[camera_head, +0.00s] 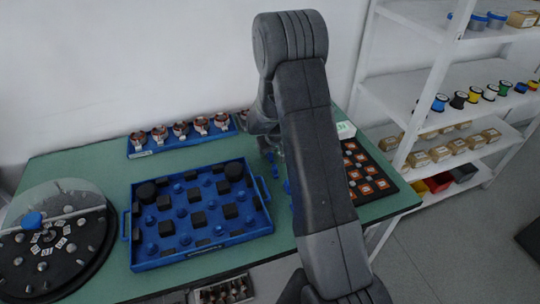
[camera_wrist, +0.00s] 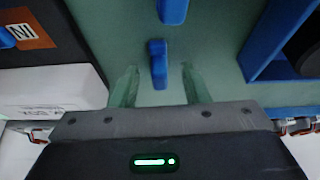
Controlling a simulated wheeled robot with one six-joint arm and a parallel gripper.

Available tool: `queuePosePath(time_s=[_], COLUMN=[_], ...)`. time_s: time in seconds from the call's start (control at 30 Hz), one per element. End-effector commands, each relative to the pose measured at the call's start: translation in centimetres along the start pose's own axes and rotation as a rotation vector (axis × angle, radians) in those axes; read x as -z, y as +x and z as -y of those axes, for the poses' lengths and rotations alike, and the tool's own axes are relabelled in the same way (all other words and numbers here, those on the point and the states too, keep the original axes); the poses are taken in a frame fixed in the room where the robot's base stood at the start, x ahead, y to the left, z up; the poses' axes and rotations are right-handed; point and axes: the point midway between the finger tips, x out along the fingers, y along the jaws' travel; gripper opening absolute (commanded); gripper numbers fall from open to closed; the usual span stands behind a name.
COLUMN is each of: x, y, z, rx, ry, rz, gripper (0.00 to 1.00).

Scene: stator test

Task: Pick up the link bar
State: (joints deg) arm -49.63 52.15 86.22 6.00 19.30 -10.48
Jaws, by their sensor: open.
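A small blue bar, which looks like the link bar (camera_wrist: 158,64), lies on the green table top in the wrist view. My gripper (camera_wrist: 161,84) is open, with one greenish finger on each side of the bar's line. The bar shows in the gap, around and just beyond the fingertips; I cannot tell how far below them it is. A second blue bar (camera_wrist: 173,9) lies farther up, cut by the picture edge. In the head view my arm hides most of this spot, and only a bit of blue (camera_head: 288,187) shows beside it.
A blue tray (camera_head: 205,252) with dark blocks stands left of my arm. A dark board with orange squares (camera_head: 372,184) lies to the right. A white box (camera_wrist: 50,92) is close by my gripper's left side. A blue rack (camera_head: 182,143) stands at the back.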

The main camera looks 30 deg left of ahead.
Motion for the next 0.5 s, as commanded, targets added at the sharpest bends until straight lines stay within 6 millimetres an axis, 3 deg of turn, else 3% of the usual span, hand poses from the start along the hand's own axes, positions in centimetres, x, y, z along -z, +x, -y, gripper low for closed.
queuePosePath(time_s=[0.07, 0.27, 0.5], x=[0.00, 0.00, 0.02], y=[-0.01, -0.03, -0.05], z=[0.00, 0.00, 0.00], rx=[0.000, 0.000, 0.000], ry=[0.000, 0.000, 0.000], rz=[0.000, 0.000, 0.000], gripper=[0.40, 0.01, 0.00])
